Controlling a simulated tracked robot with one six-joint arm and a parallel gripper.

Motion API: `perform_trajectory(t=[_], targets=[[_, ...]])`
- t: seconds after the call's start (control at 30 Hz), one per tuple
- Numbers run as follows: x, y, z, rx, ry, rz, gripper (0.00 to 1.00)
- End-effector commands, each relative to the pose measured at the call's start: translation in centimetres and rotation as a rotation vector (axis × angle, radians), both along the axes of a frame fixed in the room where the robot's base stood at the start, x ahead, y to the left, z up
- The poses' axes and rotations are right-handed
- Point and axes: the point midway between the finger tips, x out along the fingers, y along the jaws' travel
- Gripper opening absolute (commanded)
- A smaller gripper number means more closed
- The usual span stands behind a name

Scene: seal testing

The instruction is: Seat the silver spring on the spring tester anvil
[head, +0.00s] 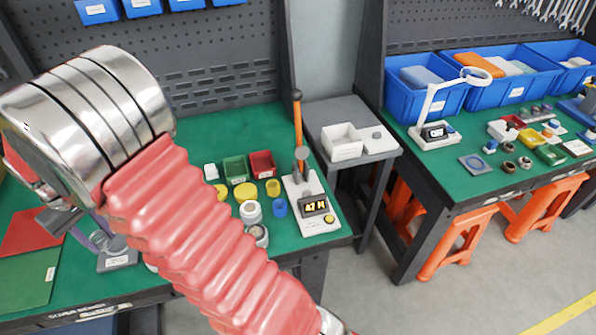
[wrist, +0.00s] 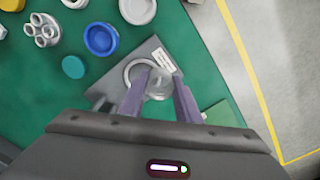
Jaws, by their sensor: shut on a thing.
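My gripper (wrist: 160,88) is shut on a small pale silver, round-topped thing (wrist: 158,84), which I take to be the silver spring. Its coils are not clear. In the wrist view it is over or on a grey plate (wrist: 108,88) with a pale ring and white label; I cannot tell if it touches the plate. In the head view my purple fingers (head: 103,238) are low over this plate (head: 118,260) at the left bench's front; the spring cannot be made out there. The likely spring tester (head: 308,205), with orange-handled lever and lit display, stands apart, at the bench's right end.
Between plate and tester are green (head: 235,168) and red (head: 262,163) bins, yellow, white and blue round parts (head: 280,207). A blue round part (wrist: 100,39) lies near the plate in the wrist view. A grey side table (head: 350,115) stands right of the bench. My arm hides much of the bench.

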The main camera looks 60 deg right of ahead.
Motion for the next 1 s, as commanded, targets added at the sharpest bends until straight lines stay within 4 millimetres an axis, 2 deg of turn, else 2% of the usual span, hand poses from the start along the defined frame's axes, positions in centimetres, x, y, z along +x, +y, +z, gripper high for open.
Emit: perform_trajectory(t=[0.17, 0.27, 0.47, 0.67, 1.0], targets=[[-0.1, -1.0, 0.0, 0.000, 0.000, -0.019, 0.07], [-0.3, -2.7, 0.0, 0.000, 0.000, -0.052, 0.07], [-1.6, -8.8, 0.1, 0.000, -0.001, -0.170, 0.07], [-4.1, -15.7, 0.0, 0.000, -0.001, -0.311, 0.07], [-10.2, -26.1, 0.0, 0.000, 0.000, -0.547, 0.07]])
